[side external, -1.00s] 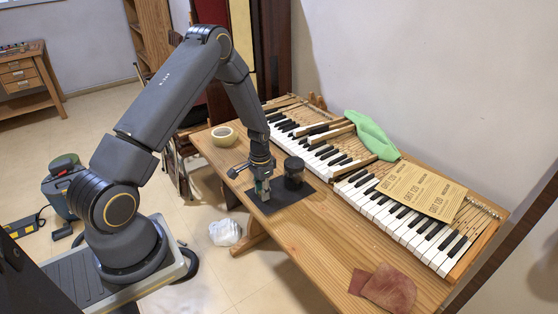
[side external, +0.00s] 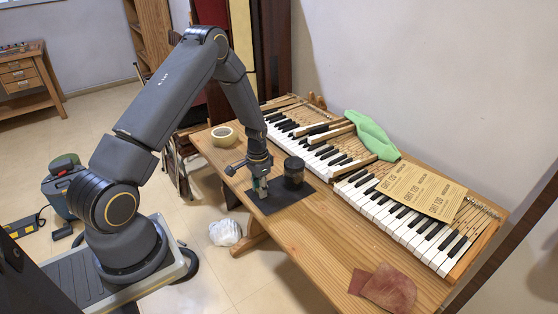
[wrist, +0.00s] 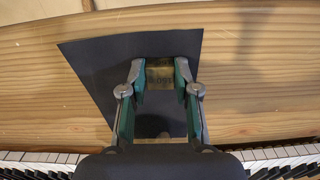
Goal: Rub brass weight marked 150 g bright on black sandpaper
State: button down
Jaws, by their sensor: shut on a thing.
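The black sandpaper (side external: 284,199) lies flat on the wooden bench, and it also shows in the wrist view (wrist: 95,65). My gripper (side external: 261,190) points down over the sandpaper. In the wrist view my gripper (wrist: 161,72) has its two fingertips closed on the sides of a small brass weight (wrist: 161,82). Dark markings show on the weight, but they are too small and shaded to read. The fingers hide the weight in the side view. The weight is over the sandpaper; whether its underside touches the sheet cannot be told.
A dark jar (side external: 294,172) stands on the sandpaper's back edge, close to my gripper. A tape roll (side external: 224,136) lies to the left. The piano keyboard (side external: 405,225) runs along the bench's back, with a green cloth (side external: 370,135) and paper sheets (side external: 422,188). The front right has reddish abrasive pieces (side external: 390,288).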

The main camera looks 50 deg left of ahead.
jog(key=shift+d, duration=0.95)
jog(key=shift+a, duration=2.15)
jog(key=shift+d, duration=2)
jog(key=shift+s+a, duration=0.2)
jog(key=shift+a, duration=0.5)
jog(key=shift+s+a, duration=0.2)
jog(key=shift+a, duration=0.5)
jog(key=shift+s+a, duration=0.2)
jog(key=shift+a, duration=0.5)
jog(key=shift+d, duration=2.3)
notch_tip(320, 180, up, 8)
jog(key=shift+a, duration=0.1)
